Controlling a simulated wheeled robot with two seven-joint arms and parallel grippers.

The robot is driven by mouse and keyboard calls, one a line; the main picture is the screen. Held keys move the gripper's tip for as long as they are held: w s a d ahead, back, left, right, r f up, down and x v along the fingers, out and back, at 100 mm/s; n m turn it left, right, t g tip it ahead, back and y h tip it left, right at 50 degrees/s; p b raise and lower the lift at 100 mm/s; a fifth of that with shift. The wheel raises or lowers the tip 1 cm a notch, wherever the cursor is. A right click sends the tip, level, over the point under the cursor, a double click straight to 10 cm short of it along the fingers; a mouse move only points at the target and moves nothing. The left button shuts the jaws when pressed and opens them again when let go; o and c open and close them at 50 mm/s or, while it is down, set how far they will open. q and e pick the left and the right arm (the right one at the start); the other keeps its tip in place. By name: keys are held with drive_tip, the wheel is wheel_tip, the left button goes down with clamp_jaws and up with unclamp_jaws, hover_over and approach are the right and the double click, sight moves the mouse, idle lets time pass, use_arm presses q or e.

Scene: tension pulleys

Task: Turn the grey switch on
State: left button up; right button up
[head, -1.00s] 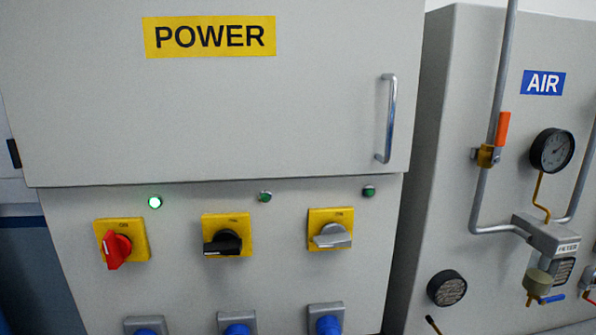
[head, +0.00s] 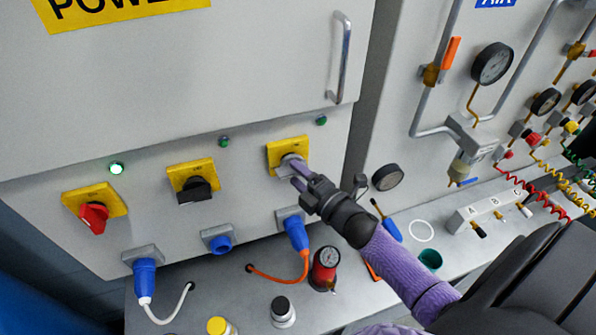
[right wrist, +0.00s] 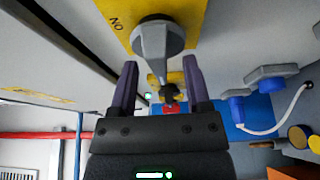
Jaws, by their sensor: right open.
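The grey switch (head: 288,165) sits on a yellow plate (head: 274,156), the rightmost of three on the power cabinet. The green lamp (head: 321,120) above it is dark. My right gripper (head: 297,176) is open at the grey switch, and its fingers partly hide the knob in the head view. In the right wrist view the grey knob (right wrist: 157,42) lies just ahead of and between the two fingertips (right wrist: 161,68). I cannot tell whether the fingers touch it. My left gripper is not in view.
A black switch (head: 196,189) and a red switch (head: 94,216) are to the left; the red one's lamp (head: 117,168) is lit. A blue plug (head: 297,234) with an orange cable is below the grey switch.

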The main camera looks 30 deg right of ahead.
drive_tip(key=shift+w, duration=0.1)
clamp_jaws()
idle(0.4)
drive_tip(key=m+b, duration=0.1)
drive_tip(key=m+t+b, duration=0.1)
drive_tip(key=m+b, duration=0.1)
drive_tip(key=m, duration=0.1)
drive_tip(key=shift+f+t, duration=0.25)
drive_tip(key=shift+t, duration=0.05)
drive_tip(key=m+h+b, duration=0.1)
drive_tip(key=m, duration=0.1)
drive_tip(key=m+t+b, duration=0.1)
drive_tip(key=m, duration=0.2)
drive_tip(key=shift+a+t+h, duration=0.1)
drive_tip(key=shift+t+h, duration=0.2)
drive_tip(key=shift+h, duration=0.1)
drive_tip(key=m+h, duration=0.1)
drive_tip(key=m, duration=0.2)
drive_tip(key=m+t+h+b, duration=0.1)
drive_tip(key=m, duration=0.2)
drive_tip(key=shift+h, duration=0.3)
drive_tip(key=shift+m+h+b, duration=0.2)
drive_tip(key=shift+m+h, duration=0.65)
drive_tip(key=shift+m, duration=0.95)
drive_tip(key=shift+m+h+b, duration=0.2)
drive_tip(key=shift+m+h, duration=0.65)
drive_tip(key=shift+m, duration=1.25)
